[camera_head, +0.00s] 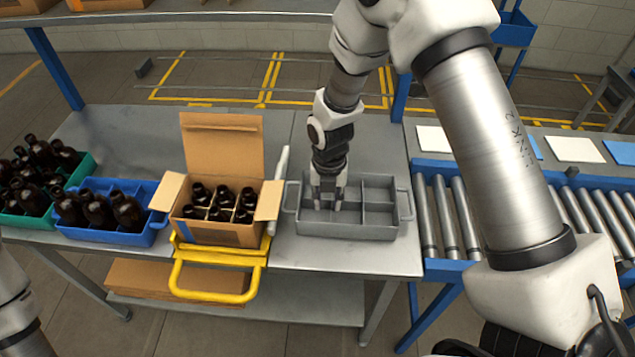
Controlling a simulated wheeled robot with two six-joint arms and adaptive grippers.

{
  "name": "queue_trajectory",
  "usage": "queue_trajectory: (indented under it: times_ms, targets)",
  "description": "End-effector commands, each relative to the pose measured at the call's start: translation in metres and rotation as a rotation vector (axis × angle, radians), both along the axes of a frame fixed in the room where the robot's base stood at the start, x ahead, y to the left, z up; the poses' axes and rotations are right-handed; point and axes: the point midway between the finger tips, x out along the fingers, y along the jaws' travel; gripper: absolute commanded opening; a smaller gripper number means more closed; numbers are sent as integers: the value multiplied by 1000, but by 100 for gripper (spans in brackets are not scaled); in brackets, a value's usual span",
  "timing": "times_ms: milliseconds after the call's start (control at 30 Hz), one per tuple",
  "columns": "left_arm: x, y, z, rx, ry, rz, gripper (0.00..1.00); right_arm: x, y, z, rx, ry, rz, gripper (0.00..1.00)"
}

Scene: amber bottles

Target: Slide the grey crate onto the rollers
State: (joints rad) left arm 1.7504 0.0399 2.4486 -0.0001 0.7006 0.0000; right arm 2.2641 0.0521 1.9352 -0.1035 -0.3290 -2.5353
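The grey crate (375,228) sits on the metal table, close to its right end, with a loop handle at each side. It is divided into compartments and I see no bottles in it. The rollers (447,215) of the blue-framed conveyor are just right of the table, apart from the crate. My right gripper (327,203) points down into the left part of the crate. Its two fingers are apart, with nothing seen held between them; their tips are partly hard to make out. Of my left arm only a piece shows at the lower left; its gripper is out of view.
A cardboard box (216,232) of amber bottles stands open left of the crate, above a yellow frame (215,285). Farther left are a blue crate (108,236) and a green crate (28,221) with bottles. White and blue sheets lie behind the rollers. My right arm hides part of the conveyor.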

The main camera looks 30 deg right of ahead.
Motion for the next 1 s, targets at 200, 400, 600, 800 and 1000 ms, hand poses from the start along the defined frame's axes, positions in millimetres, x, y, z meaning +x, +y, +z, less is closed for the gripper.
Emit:
queue_trajectory:
  times_ms: [200,400,600,800,1000]
  targets:
    - [-1,0,1,0,4,0,40,0,0,0,1,1,-1,32]
    - [-1,0,4,0,3,0,40,-1,0,-11,-1,3,-1,32]
    - [-1,0,13,0,2,0,40,-2,0,-43,0,4,-1,32]
    - [-1,0,19,0,3,0,40,-2,0,-71,-1,3,-1,32]
    - [-1,0,19,0,2,0,40,-2,0,-78,0,0,-1,32]
